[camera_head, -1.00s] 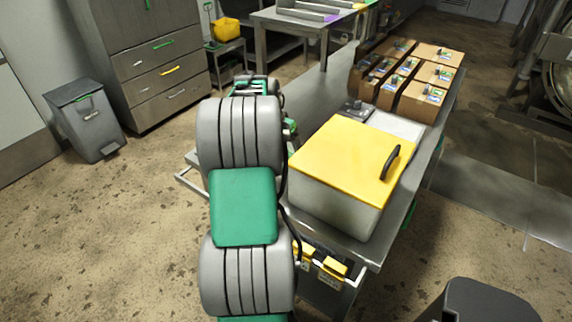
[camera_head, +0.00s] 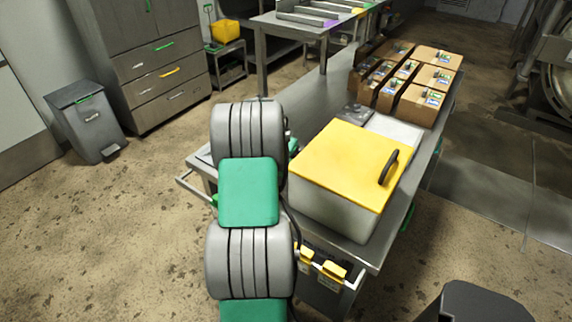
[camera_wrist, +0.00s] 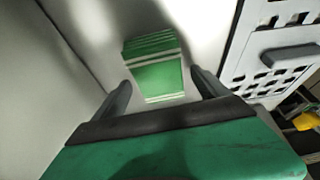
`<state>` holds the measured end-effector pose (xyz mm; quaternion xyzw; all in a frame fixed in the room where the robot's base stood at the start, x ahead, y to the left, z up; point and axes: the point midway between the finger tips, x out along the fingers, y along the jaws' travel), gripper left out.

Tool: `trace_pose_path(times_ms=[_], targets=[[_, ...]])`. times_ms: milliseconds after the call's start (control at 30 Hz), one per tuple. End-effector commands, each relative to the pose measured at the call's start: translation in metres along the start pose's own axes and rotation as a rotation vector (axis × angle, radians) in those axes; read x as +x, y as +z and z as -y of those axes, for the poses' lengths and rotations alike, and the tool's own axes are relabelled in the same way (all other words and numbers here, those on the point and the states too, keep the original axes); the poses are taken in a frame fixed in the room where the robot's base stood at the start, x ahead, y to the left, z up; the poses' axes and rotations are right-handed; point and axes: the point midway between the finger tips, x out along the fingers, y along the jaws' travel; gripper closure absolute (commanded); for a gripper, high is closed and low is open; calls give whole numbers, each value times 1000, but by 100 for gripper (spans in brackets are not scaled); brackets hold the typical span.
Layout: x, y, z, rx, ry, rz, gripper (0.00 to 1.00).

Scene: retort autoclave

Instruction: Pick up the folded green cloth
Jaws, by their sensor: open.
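The folded green cloth (camera_wrist: 158,76) shows in the wrist view as a small layered stack with pale stripes. It lies on a pale surface beside a pale wall. My gripper (camera_wrist: 163,90) is open, with one dark finger on each side of the cloth's near end in the picture. I cannot tell whether the fingers touch it or are still above it. In the head view my arm hides the gripper, and the cloth does not show there.
In the head view a bin with a yellow lid (camera_head: 345,160) stands on the steel table (camera_head: 312,92), right of my arm. Several cardboard boxes (camera_head: 418,105) stand farther back. The wrist view shows a white perforated panel (camera_wrist: 278,68) at the right. A grey waste bin (camera_head: 88,120) stands on the floor.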

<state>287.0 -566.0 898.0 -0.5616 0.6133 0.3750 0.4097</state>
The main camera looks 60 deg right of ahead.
Motion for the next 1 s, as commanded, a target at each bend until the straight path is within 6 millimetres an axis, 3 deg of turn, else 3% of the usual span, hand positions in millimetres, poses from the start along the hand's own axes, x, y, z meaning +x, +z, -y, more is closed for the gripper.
trace_pose_path(times_ms=[467, 1000], targets=[[2, 1, 0, 0, 0, 0, 15], [2, 1, 0, 0, 0, 0, 58]])
